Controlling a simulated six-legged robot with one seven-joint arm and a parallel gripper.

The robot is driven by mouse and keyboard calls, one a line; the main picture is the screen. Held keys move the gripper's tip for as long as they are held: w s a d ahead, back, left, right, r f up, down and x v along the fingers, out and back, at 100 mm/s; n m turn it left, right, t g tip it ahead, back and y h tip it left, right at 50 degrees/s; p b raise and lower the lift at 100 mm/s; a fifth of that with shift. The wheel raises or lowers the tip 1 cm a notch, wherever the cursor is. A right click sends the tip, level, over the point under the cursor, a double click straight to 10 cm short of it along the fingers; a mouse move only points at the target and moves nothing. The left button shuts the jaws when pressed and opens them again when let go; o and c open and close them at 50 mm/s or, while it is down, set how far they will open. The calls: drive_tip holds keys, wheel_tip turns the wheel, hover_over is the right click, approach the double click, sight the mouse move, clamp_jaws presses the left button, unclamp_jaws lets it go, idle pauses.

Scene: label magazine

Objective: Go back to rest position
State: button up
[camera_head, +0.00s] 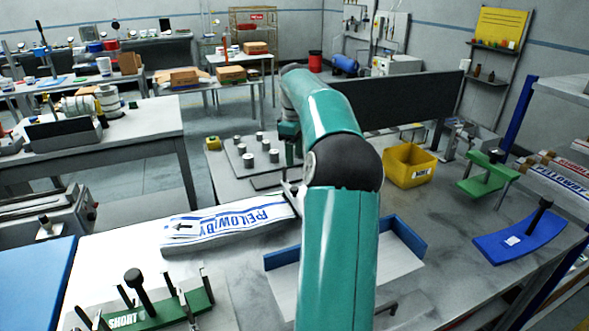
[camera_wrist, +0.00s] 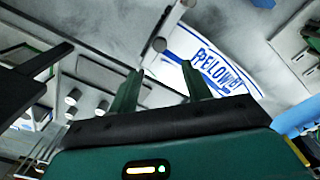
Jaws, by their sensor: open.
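My gripper (camera_wrist: 162,84) shows in the wrist view with its two green fingers spread apart and nothing between them. In the head view my teal arm reaches away over the table, and its bent link hides most of the gripper. A white label stack (camera_head: 232,226) with blue lettering lies on the table to the left of my arm. It also shows in the wrist view (camera_wrist: 213,66), beyond the fingertips and apart from any grip that I can see.
A blue-edged tray (camera_head: 408,239) stands partly behind my arm. A yellow bin (camera_head: 409,166), a green fixture (camera_head: 487,175) and a curved blue plate (camera_head: 519,236) are to the right. A green "SHORT" fixture (camera_head: 150,313) is at front left. Several metal cylinders stand on a plate (camera_head: 232,167) behind.

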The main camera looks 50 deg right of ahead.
wheel_tip(320, 180, up, 2)
idle(0.6)
drive_tip(key=w+a+r+t+h, duration=0.1)
drive_tip(key=a+r, duration=0.2)
drive_tip(key=a, duration=1.2)
drive_tip(key=w+a+r+t+h, duration=0.1)
drive_tip(key=w+a+r, duration=0.1)
drive_tip(key=a, duration=1.3)
drive_tip(key=s+a+f+m+t+y, duration=0.1)
drive_tip(key=s+a+f, duration=0.3)
drive_tip(key=s+a, duration=0.4)
drive_tip(key=s+a+f+m+t+y, duration=0.1)
drive_tip(key=s+a+f, duration=0.3)
drive_tip(key=s+a, duration=0.5)
drive_tip(key=shift+a+f+m+t, duration=0.4)
drive_tip(key=shift+a+m+t, duration=0.1)
drive_tip(key=shift+a+t, duration=0.35)
